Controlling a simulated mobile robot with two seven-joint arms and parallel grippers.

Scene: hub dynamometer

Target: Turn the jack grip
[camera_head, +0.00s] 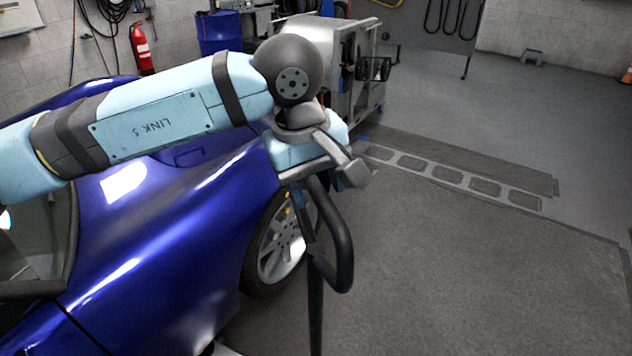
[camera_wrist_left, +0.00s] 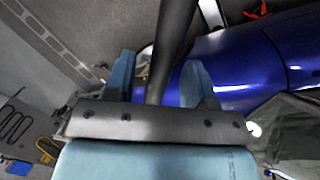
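The jack grip (camera_head: 342,245) is a black, rounded loop handle on top of a dark upright shaft (camera_head: 315,310), in front of the blue car's wheel. My left gripper (camera_head: 328,188) is at the top of the loop, coming down from above. In the left wrist view a dark bar of the grip (camera_wrist_left: 172,45) runs between the two blue fingers (camera_wrist_left: 158,65). Gaps show on both sides of the bar, so the left gripper looks open around it. The gripper hides the top of the loop in the head view. My right gripper is in neither view.
The blue car (camera_head: 150,240) fills the left, with its wheel (camera_head: 280,240) close behind the grip. A grey tool cart (camera_head: 340,70) stands behind my left wrist. A fire extinguisher (camera_head: 141,48) hangs on the back wall. The floor (camera_head: 480,280) to the right is clear.

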